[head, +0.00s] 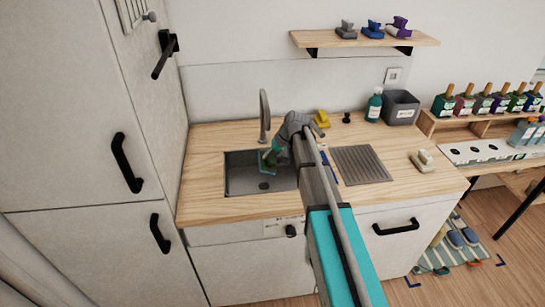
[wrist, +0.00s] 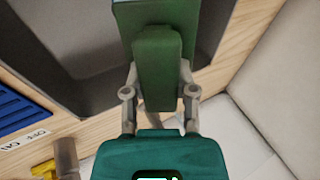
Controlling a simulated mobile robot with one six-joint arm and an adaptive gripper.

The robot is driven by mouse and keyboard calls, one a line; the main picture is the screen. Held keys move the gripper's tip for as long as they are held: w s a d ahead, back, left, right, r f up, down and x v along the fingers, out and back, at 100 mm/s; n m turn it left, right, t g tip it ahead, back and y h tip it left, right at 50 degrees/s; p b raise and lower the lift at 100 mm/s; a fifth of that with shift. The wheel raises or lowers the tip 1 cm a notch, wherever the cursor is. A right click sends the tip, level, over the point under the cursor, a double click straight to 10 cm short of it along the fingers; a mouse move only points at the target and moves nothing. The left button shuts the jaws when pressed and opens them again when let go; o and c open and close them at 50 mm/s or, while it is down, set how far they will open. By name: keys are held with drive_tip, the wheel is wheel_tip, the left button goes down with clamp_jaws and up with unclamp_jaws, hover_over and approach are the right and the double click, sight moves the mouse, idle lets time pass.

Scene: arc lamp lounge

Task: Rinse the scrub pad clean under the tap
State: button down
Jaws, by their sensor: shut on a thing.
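My gripper (head: 277,150) is shut on a green scrub pad (head: 268,160) by its upright block-like grip. In the wrist view the green pad (wrist: 122,22) fills the top centre, with the grip between the fingers. The gripper and pad are over the right part of the dark grey sink (head: 238,183). The curved grey tap (head: 264,108) stands at the back of the sink, behind and slightly left of the pad. I see no running water. The pad's underside is hidden, so I cannot tell how clean it is.
A ribbed drainer (head: 361,165) lies right of the sink. A beige pad (head: 422,161) sits near the right edge. The counter's front left is clear.

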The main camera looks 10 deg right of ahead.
drive_tip(key=shift+w+d, duration=0.25)
drive_tip(key=shift+d, duration=0.3)
idle(0.4)
drive_tip(key=shift+s, duration=0.1)
idle(0.4)
drive_tip(key=s+d, duration=0.3)
drive_tip(key=s, duration=0.4)
drive_tip(key=shift+d, duration=0.35)
idle(0.5)
drive_tip(key=shift+r, duration=0.1)
idle(1.5)
drive_tip(key=s+d+r+p, duration=0.2)
drive_tip(key=s+r+p, duration=0.1)
drive_tip(key=s+p, duration=0.1)
drive_tip(key=shift+s+d+r, duration=0.15)
drive_tip(key=shift+d+r, duration=0.05)
drive_tip(key=shift+r, duration=0.2)
idle(1.0)
